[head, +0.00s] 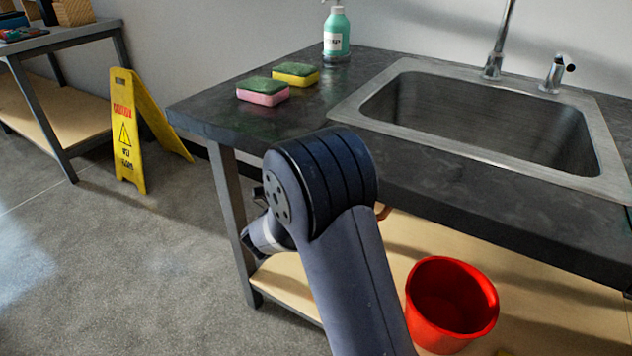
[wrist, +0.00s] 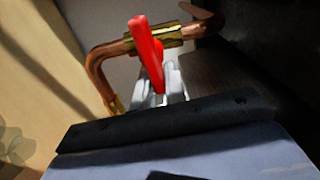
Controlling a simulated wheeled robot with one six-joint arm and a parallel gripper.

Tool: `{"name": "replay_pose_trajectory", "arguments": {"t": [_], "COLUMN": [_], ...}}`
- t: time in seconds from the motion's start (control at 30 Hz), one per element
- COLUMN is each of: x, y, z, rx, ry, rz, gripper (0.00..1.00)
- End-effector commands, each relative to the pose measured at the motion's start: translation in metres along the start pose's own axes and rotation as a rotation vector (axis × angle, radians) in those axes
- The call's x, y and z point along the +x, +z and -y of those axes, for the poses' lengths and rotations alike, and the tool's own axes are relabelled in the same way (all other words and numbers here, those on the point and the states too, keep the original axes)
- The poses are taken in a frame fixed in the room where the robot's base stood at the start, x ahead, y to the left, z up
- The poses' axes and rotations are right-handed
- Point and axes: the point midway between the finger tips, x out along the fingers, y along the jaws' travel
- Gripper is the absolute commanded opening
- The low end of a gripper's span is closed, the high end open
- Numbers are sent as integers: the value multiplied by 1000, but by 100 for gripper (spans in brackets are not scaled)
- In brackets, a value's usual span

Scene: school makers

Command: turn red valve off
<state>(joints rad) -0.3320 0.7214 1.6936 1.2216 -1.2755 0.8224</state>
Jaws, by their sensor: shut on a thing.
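The red valve handle (wrist: 147,52) shows in the wrist view, on a brass valve body (wrist: 158,38) set in a bent copper pipe (wrist: 105,58). My gripper (wrist: 168,82) is at the near end of the red handle and is shut on it. The fingertips are partly hidden behind the dark edge of my wrist. In the head view the valve and my gripper's fingers are hidden behind my arm; only a small bit of copper pipe (head: 383,212) shows beside it, under the counter.
A sink counter (head: 480,210) stands above, with a steel sink (head: 606,150), two sponges (head: 264,98) and a soap bottle (head: 336,36). A red bucket (head: 450,335) stands on the shelf below. A yellow floor sign (head: 128,135) stands on the left. Floor at lower left is clear.

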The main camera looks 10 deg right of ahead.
Motion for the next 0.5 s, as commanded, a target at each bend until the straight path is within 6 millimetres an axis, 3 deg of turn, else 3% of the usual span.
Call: {"name": "replay_pose_trajectory", "arguments": {"t": [0.5], "x": [0], "y": [0], "z": [-4], "rx": [90], "ry": [2], "rz": [0], "gripper": [0]}}
